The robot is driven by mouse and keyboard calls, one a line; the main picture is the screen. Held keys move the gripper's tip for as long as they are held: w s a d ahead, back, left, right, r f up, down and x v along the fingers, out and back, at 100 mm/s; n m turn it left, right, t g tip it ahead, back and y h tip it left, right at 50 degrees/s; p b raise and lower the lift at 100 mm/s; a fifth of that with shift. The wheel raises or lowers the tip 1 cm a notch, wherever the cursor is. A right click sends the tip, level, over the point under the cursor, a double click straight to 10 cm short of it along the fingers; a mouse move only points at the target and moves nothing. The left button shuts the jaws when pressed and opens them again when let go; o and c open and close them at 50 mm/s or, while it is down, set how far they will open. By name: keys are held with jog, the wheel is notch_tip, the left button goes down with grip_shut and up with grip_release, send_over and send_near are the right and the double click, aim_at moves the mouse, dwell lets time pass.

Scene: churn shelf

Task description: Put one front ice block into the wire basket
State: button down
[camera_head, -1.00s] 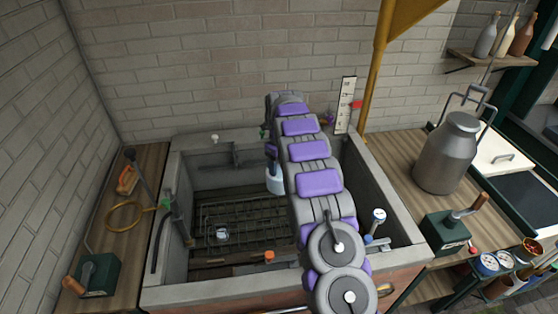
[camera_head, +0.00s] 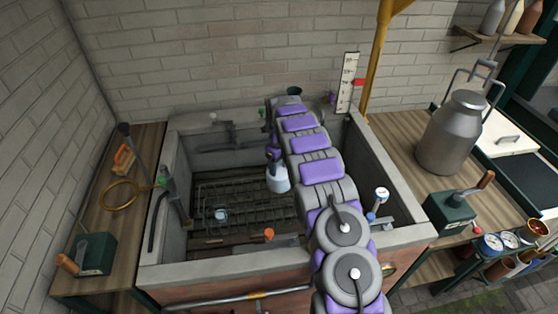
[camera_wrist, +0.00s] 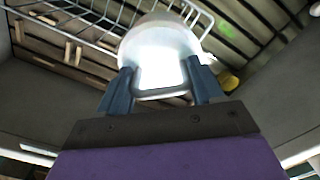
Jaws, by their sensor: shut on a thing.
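My gripper (camera_head: 275,160) points down inside the stone basin and is shut on a pale ice block (camera_head: 278,182). In the wrist view the two dark fingers (camera_wrist: 160,82) press on either side of the bright, translucent block (camera_wrist: 160,52). The wire basket (camera_head: 240,192) lies low in the basin; its white rim (camera_wrist: 62,28) shows at the upper left of the wrist view, and the block overlaps its corner there. The block hangs above the basket's right part in the head view. A small pale block (camera_head: 220,214) sits low within the basket's outline. My arm hides the basin's right part.
A metal churn (camera_head: 455,130) stands on the right counter, and a hose coil (camera_head: 120,195) lies on the left one.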

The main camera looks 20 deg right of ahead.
notch_tip(320, 180, down, 15)
jog(key=shift+r+b, duration=0.15)
jog(key=shift+b, duration=0.25)
dwell(0.4)
dwell(0.5)
jog(key=shift+c, duration=0.4)
grip_release()
jog(key=shift+o, duration=0.4)
jog(key=shift+r, duration=0.1)
jog(key=shift+r+p, duration=1.6)
jog(key=shift+r, duration=4.3)
